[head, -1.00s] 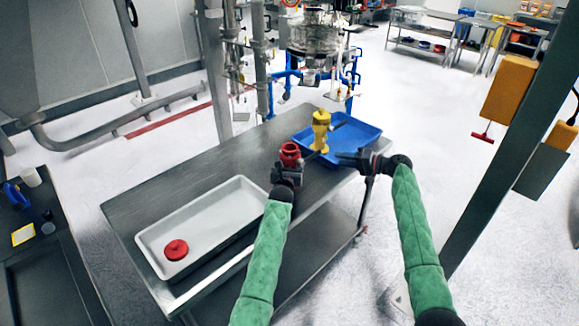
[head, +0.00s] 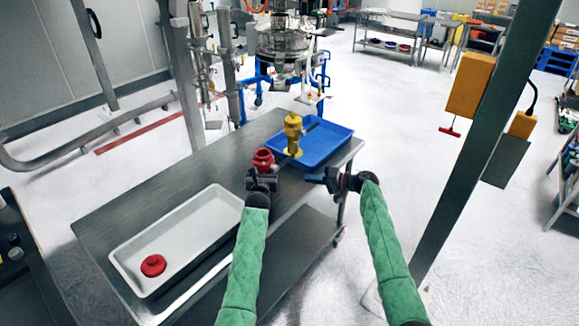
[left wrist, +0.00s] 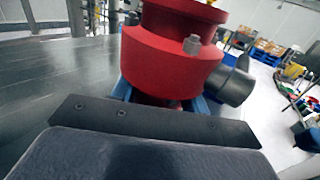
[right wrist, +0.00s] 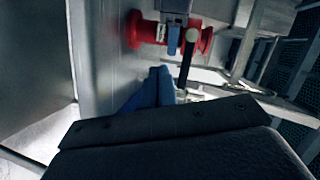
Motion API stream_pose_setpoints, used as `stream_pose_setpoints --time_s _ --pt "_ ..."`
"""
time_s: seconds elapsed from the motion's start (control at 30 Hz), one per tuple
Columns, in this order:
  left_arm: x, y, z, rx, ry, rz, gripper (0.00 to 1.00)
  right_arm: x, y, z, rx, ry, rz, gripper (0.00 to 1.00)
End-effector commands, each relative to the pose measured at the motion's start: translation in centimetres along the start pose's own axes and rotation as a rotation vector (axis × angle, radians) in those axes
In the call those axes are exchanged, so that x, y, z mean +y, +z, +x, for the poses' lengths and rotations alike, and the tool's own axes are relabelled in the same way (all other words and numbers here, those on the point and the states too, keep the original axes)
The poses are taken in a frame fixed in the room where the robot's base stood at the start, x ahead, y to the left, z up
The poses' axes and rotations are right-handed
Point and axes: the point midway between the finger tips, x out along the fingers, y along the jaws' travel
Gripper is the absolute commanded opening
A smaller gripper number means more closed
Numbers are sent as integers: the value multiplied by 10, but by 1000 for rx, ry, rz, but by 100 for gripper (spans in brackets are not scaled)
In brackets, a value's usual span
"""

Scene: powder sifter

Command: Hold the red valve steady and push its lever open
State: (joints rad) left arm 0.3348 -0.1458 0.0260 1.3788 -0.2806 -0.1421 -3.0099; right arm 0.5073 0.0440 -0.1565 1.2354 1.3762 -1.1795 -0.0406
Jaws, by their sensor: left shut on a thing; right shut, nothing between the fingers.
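The red valve (head: 263,158) stands near the table's right-hand end, and my left gripper (head: 261,178) is shut on it. In the left wrist view the blue fingers lie on both sides of the lower part of the red valve (left wrist: 170,62). In the right wrist view the red valve (right wrist: 145,34) shows beyond my fingers, with a dark lever (right wrist: 185,66) beside it. My right gripper (head: 312,180) is shut and empty, to the right of the valve near the table edge. Its blue fingertips (right wrist: 157,82) are near the lever; I cannot tell whether they touch.
A white tray (head: 125,254) at the left holds a red cap (head: 153,265). The steel table (head: 180,180) is bare behind the white tray. A steel post (head: 485,140) rises at the right.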

Motion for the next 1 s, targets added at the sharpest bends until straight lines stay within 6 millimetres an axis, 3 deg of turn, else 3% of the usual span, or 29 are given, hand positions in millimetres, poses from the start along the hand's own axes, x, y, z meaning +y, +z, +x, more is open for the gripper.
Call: stream_pose_setpoints --time_s 0.1,0.3,1.0 --pt "0 0 0 1 0 0 0 6 18 6 14 32 19 0" --pt "0 0 0 0 0 0 0 8 22 8 47 64 180 0" --pt "0 0 0 0 0 0 0 -1 2 0 234 74 1009 0"
